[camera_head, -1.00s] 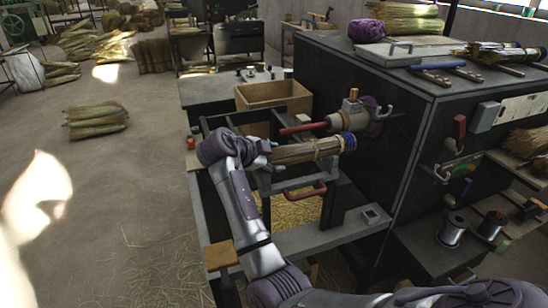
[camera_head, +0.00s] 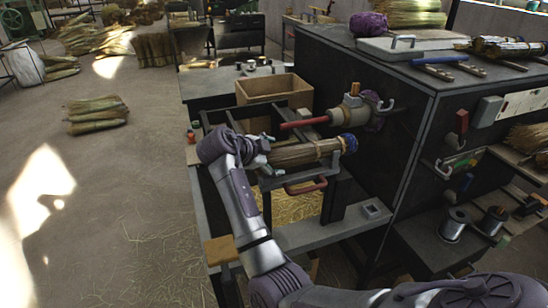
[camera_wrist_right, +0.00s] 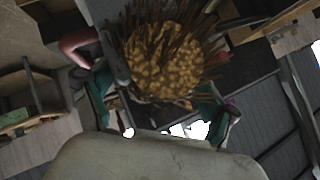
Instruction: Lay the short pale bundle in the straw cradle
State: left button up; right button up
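A short straw bundle (camera_head: 305,154) with a blue band at its right end lies level over the winding bench in the head view. My right gripper (camera_head: 266,153) is around its left end, from the left side. In the right wrist view the cut end of the bundle (camera_wrist_right: 165,62) sits between the two teal-tipped fingers (camera_wrist_right: 158,108), which look closed against its sides. A grey bracket with a red handle (camera_head: 305,187), apparently the cradle, is directly below the bundle. Whether they touch is hidden. My left gripper is out of view.
A winding head (camera_head: 350,113) with a red lever juts from the dark cabinet (camera_head: 400,170) just behind the bundle. A wooden box (camera_head: 274,92) stands behind it. A straw-filled bin (camera_head: 295,208) is underneath. Dark-banded bundles (camera_head: 505,48) lie on the cabinet top. The floor at left is mostly open.

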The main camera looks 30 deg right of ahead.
jog(key=shift+w+r, duration=0.1)
jog(key=v, duration=0.7)
jog(key=shift+a, duration=0.2)
jog(key=shift+r, duration=0.1)
dwell(0.4)
